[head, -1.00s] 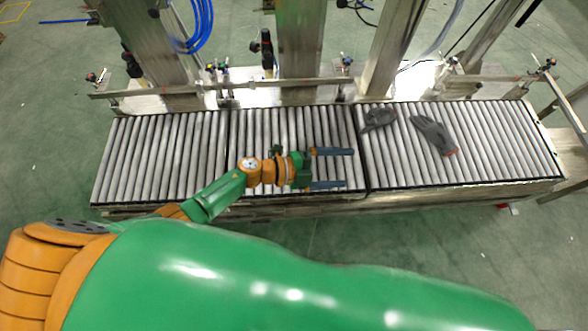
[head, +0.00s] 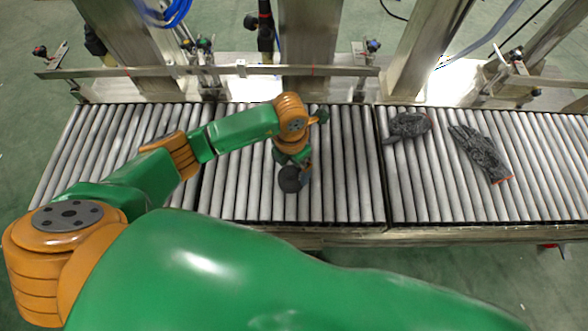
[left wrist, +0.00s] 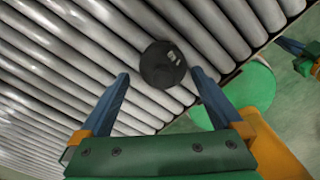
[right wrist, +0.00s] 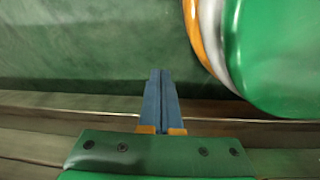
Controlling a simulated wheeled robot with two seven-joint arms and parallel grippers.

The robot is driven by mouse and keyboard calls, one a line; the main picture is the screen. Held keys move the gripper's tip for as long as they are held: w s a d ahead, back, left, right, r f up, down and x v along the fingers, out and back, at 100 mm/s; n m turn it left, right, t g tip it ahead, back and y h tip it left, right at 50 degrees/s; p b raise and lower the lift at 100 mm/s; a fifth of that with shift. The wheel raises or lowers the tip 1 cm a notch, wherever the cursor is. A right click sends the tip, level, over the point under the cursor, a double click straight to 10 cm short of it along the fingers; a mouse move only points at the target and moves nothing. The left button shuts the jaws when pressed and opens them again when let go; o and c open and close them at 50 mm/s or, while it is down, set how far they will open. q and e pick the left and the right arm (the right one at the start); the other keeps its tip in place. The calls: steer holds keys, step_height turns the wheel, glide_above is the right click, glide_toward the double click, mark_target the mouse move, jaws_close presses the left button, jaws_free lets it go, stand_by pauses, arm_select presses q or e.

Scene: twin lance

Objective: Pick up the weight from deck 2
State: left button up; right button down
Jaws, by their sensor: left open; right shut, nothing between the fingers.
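The weight (head: 289,180) is a small dark round piece on the rollers of the middle deck (head: 345,180). In the left wrist view the weight (left wrist: 162,64) shows a small pale mark and sits between and just beyond the fingertips. My left gripper (left wrist: 160,76) is open and points down at it, with a gap on both sides. In the head view the left gripper (head: 294,170) is partly hidden by its own wrist. My right gripper (right wrist: 162,72) is shut and empty in the right wrist view; the head view does not show it.
Two dark grey, glove-like items, one (head: 408,125) crumpled and one (head: 481,153) longer, lie on the right deck (head: 540,150). A metal rail (head: 330,70) and steel posts (head: 310,45) stand behind the decks. The left deck's visible rollers (head: 90,150) are clear.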

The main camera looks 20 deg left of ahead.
mark_target(291, 176)
arm_select(q)
steer(key=f, duration=0.1)
steer(key=f+b, duration=0.1)
steer(key=f, duration=0.3)
steer(key=shift+s, duration=0.3)
steer(key=c, duration=1.5)
steer(key=shift+d, duration=0.1)
jaws_close()
steer(key=shift+r, duration=0.15)
